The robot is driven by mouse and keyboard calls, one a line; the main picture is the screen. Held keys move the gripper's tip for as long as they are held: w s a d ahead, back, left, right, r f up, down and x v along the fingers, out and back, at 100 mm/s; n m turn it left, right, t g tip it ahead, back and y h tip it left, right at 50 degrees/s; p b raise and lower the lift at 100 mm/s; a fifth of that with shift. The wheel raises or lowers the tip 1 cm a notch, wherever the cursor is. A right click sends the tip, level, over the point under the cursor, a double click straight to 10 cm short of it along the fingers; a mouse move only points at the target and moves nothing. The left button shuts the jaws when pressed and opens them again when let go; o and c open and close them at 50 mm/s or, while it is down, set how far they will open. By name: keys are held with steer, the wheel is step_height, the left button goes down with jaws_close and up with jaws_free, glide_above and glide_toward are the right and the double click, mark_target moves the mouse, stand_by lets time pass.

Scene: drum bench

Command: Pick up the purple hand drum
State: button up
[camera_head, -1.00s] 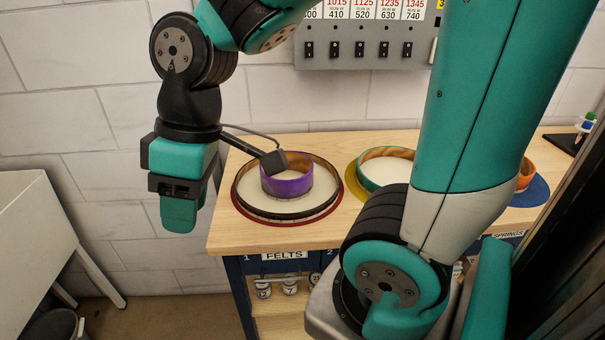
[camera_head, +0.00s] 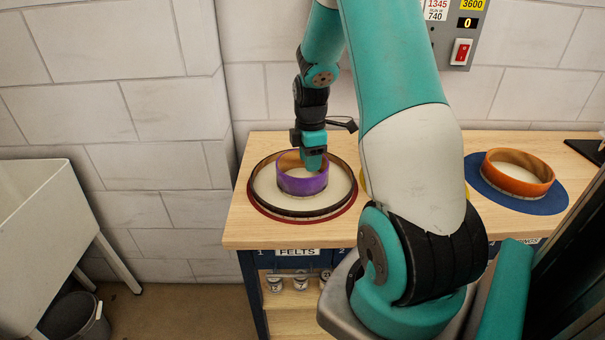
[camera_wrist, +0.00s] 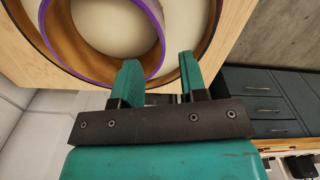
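The purple hand drum (camera_head: 303,183) sits inside a larger dark-rimmed drum (camera_head: 258,203) near the left end of the wooden bench. Its purple rim (camera_wrist: 158,52) and pale inside also show in the wrist view. Nothing is clamped between the fingers.
An orange drum (camera_head: 518,171) sits on a blue round mat (camera_head: 483,182) at the right of the bench. My arm hides the bench's middle. A white sink or trough (camera_head: 50,215) and a dark bin (camera_head: 72,318) stand left. A control panel (camera_head: 462,35) hangs behind.

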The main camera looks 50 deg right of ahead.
mark_target(311, 197)
step_height(311, 197, down, 4)
steer(key=shift+r, duration=0.2)
steer(key=shift+s+d+f+p, duration=0.1)
steer(key=shift+f+p, duration=0.85)
steer(key=shift+f, duration=1.8)
steer(key=shift+c, duration=0.4)
jaws_close()
